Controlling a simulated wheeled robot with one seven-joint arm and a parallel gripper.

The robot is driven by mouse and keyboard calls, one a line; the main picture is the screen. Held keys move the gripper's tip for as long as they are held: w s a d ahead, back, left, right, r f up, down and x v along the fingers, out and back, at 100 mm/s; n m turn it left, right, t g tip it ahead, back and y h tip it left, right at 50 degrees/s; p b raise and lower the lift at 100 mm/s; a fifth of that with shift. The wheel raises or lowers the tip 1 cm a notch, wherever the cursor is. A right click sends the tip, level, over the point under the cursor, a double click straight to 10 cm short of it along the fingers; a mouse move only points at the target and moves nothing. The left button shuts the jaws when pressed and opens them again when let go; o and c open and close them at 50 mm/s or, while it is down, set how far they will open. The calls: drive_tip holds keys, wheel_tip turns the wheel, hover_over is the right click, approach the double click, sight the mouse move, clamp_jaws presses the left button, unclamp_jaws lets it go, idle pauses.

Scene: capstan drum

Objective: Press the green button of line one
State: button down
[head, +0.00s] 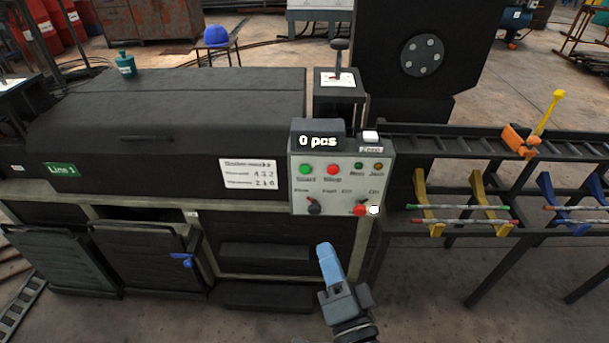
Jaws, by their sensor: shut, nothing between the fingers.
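The green button (305,169) sits at the upper left of the grey control panel (342,188) on the dark machine's front. The machine carries a green "Line 1" sign (61,170) at its left. A red button (333,170) is just right of the green one. My gripper (325,250) is shut and empty, with its blue fingers pointing up, below the panel and apart from it. The green button is in plain view and nothing covers it.
A display reading "0 pcs" (318,136) stands on top of the panel. Lower on the panel are a black knob (314,207) and a red knob (360,210). A rack with yellow and blue brackets (483,203) is to the right. A dark step (266,296) juts out at lower left.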

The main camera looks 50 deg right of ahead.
sight(305, 170)
drive_tip(key=w+d+f+m+g+h, duration=0.1)
drive_tip(key=w+d+m+g, duration=0.1)
drive_tip(key=w+m, duration=0.2)
drive_tip(key=w+d+f+m+g+h+p, duration=0.1)
drive_tip(key=w+d+f+m+g+h, duration=0.1)
drive_tip(key=w, duration=0.4)
drive_tip(key=m+g, duration=0.1)
drive_tip(key=m, duration=0.1)
drive_tip(key=shift+d+f+m, duration=0.25)
drive_tip(key=shift+d+m, duration=0.05)
drive_tip(key=x, duration=1.4)
drive_tip(key=shift+p, duration=0.4)
drive_tip(key=shift+d, duration=0.1)
